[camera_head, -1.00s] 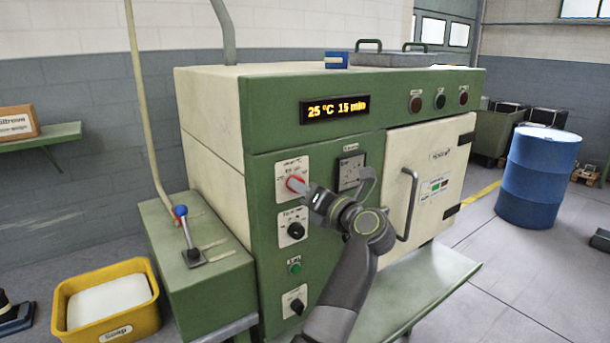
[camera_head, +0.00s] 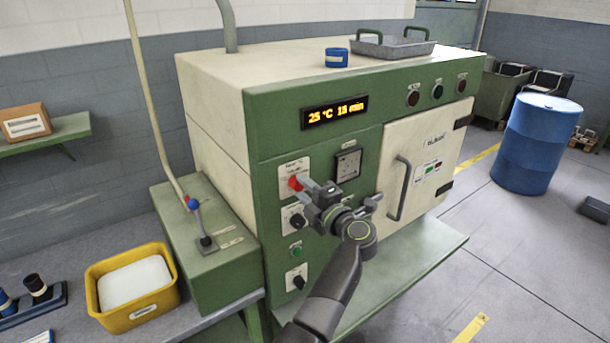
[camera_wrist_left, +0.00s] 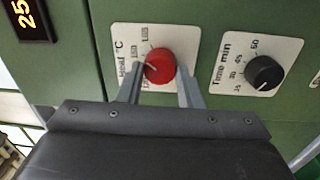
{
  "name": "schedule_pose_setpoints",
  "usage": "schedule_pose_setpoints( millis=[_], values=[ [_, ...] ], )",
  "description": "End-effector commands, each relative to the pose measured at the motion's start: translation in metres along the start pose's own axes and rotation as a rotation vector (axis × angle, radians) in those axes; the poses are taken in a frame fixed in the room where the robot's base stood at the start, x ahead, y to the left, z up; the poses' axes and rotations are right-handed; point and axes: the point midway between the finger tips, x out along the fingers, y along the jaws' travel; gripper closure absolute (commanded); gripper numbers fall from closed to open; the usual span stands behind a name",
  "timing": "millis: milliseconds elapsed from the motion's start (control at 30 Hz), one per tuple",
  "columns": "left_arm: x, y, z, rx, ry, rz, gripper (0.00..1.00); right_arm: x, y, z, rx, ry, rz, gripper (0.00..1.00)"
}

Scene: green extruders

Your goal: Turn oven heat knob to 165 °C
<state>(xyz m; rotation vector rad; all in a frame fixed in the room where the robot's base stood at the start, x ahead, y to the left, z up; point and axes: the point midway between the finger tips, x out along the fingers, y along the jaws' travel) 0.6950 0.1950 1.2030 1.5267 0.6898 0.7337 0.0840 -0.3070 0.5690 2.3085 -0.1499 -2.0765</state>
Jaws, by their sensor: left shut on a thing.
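The red heat knob (camera_head: 295,183) sits on the upper left of the green oven's front. In the left wrist view the red knob (camera_wrist_left: 160,67) is on a white "Heat °C" plate, its white pointer line toward the lower left of its scale. My left gripper (camera_head: 304,184) is shut on this knob, one finger on each side in the left wrist view (camera_wrist_left: 160,78). The oven's display (camera_head: 336,113) reads 25 °C 15 min. My right gripper is not in view.
The black time knob (camera_wrist_left: 264,72) is close beside the heat knob. The oven door's handle (camera_head: 400,188) stands out to the right. A lever (camera_head: 198,222) stands on the box at left.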

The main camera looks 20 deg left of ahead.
Motion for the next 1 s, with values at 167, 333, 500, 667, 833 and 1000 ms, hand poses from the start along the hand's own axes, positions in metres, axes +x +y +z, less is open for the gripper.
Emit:
schedule_pose_setpoints(
  millis=[167,333,500,667,833,1000],
  values=[
    [0.0,0.005,-0.001,0.152,-0.009,-0.002,0.9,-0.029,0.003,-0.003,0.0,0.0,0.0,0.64],
    [0.0,0.004,-0.001,0.269,-0.016,-0.002,0.9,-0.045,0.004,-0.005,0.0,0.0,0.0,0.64],
    [0.0,0.003,-0.001,0.35,-0.021,-0.002,0.9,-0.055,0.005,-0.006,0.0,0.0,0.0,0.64],
    [0.0,0.001,-0.001,0.397,-0.023,-0.002,0.9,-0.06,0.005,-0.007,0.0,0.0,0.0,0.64],
    [0.0,0.0,-0.001,0.418,-0.024,-0.002,0.9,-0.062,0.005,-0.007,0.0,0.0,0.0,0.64],
    [0.0,0.0,-0.001,0.423,-0.024,-0.002,0.9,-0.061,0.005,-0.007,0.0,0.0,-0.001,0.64]
  ],
)
